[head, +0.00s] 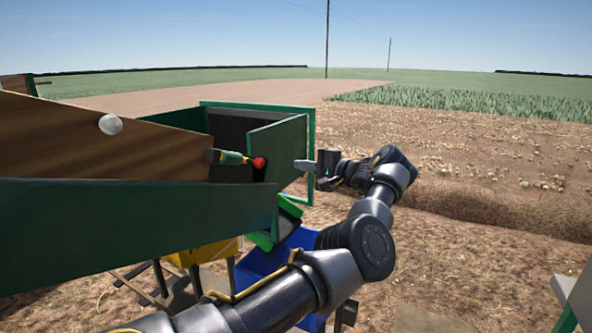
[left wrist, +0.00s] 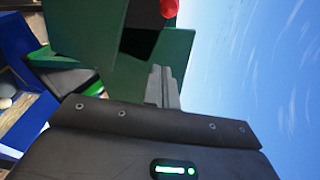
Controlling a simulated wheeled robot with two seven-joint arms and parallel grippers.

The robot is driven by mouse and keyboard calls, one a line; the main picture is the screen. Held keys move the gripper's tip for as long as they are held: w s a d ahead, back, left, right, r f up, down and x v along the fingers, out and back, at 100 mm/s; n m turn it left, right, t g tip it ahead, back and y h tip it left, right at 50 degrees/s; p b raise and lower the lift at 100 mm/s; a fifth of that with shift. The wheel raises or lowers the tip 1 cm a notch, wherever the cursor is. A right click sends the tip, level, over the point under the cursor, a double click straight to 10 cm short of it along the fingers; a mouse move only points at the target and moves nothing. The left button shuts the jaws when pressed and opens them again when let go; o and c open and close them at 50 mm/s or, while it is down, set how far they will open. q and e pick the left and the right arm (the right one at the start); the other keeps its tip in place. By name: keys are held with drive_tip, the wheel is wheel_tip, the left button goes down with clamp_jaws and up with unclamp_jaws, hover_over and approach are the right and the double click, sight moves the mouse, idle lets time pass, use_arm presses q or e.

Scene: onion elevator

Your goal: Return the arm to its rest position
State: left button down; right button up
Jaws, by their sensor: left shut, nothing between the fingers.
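My left arm reaches out from the bottom of the head view and bends back toward the left. My left gripper (head: 301,165) is shut and empty, beside the green panel at the end of the elevator. It also shows in the left wrist view (left wrist: 163,86), with its fingers together in front of the green panel (left wrist: 165,68). My right gripper is in neither view.
A green-sided elevator (head: 130,222) with a brown belt (head: 60,135) carries a white onion (head: 110,124). A red-tipped green tool or handle (head: 234,158) is near the green end panel (head: 280,150). A blue bin (head: 262,262) stands below. Open field lies right.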

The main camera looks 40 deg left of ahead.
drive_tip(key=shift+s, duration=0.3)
